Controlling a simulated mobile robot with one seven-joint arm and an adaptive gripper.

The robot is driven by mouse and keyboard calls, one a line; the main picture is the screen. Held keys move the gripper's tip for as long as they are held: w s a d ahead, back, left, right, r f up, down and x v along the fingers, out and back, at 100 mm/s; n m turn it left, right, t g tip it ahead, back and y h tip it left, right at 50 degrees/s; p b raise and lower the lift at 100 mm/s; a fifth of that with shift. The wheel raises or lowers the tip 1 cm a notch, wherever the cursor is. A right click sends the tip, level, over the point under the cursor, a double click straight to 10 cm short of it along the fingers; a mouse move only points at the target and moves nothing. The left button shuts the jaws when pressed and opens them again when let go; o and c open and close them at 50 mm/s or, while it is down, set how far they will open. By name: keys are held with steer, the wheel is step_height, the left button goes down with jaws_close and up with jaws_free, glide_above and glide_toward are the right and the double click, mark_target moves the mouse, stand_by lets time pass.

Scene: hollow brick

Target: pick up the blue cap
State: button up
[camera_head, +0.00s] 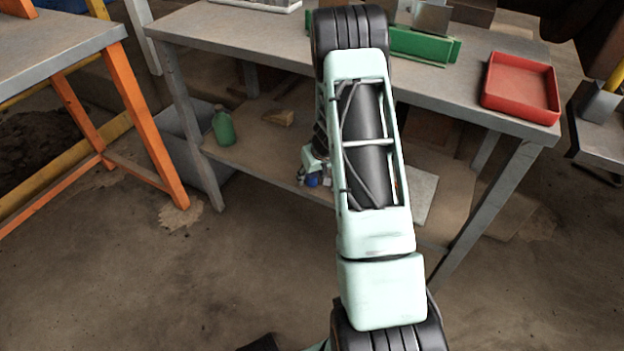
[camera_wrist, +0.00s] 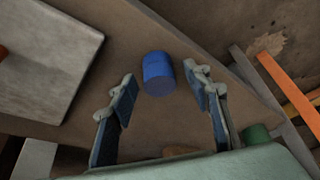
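The blue cap (camera_wrist: 158,74) is a short blue cylinder on the lower shelf (camera_wrist: 165,130) of the workbench. In the wrist view it sits just ahead of my gripper (camera_wrist: 161,82), roughly centred between the fingertips. My gripper is open, with one finger on each side and nothing held. In the head view my arm reaches down to the shelf, and a small bit of the blue cap (camera_head: 313,181) shows by my gripper (camera_head: 314,176). The rest there is hidden by the gripper and arm.
A green bottle (camera_head: 223,126) and a small brown piece (camera_head: 277,118) stand on the shelf. A grey slab (camera_wrist: 45,50) lies at left in the wrist view. The workbench top (camera_head: 270,38) overhangs the shelf and carries a red tray (camera_head: 521,88) and a green holder (camera_head: 424,45).

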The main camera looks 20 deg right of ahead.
steer(key=c, duration=0.7)
steer(key=shift+r, duration=0.15)
